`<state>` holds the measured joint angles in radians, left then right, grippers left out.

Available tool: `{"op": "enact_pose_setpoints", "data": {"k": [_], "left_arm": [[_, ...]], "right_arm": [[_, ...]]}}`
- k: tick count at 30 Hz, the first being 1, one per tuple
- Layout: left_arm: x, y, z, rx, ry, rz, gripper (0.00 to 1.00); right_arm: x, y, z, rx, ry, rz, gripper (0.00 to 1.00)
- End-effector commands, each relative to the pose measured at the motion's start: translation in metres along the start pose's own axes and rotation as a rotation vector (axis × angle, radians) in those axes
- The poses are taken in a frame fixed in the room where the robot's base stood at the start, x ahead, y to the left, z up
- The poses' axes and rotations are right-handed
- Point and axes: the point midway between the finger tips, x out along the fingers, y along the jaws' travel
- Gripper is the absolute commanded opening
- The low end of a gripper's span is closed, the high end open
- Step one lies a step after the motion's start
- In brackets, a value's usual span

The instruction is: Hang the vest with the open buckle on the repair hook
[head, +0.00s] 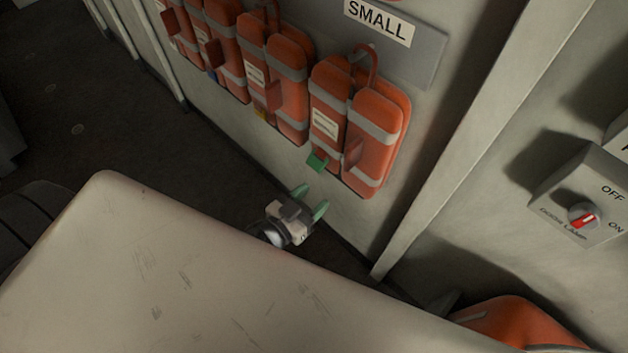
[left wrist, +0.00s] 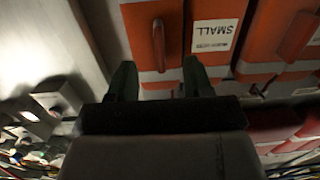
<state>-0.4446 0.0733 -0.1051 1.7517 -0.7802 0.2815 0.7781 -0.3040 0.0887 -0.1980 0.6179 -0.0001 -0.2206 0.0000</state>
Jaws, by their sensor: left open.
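Several orange vests with grey bands hang in a row on the wall in the head view. I cannot tell which buckle is open. My left gripper (head: 311,203) is open and empty, below the rightmost vests and apart from them. In the left wrist view, an orange vest (left wrist: 154,25) with an upside-down SMALL label lies beyond the open fingers (left wrist: 160,80). I cannot make out the repair hook. My right gripper is not seen.
A SMALL sign (head: 379,22) is above the vests. A wall post (head: 480,135) stands right of them. Further right is a switch box (head: 580,196) marked OFF and ON with a red-marked knob. An orange object (head: 515,322) sits at the lower right.

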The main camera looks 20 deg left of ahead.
Motion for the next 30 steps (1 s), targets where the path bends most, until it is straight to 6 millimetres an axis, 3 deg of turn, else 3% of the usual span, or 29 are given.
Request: {"op": "enact_pose_setpoints", "data": {"k": [2,6,13,30], "left_arm": [[0.0,0.002,-0.025,0.008,0.043,0.015,0.51],[0.003,0.003,-0.037,0.011,0.07,0.027,0.51],[0.019,0.004,-0.038,0.011,0.072,0.028,0.51],[0.077,0.005,-0.042,0.011,0.071,0.027,0.51]], "right_arm": [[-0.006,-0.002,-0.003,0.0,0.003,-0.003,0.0],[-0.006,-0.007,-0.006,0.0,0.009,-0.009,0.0],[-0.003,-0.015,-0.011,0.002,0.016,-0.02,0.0],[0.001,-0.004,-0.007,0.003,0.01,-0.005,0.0]]}}
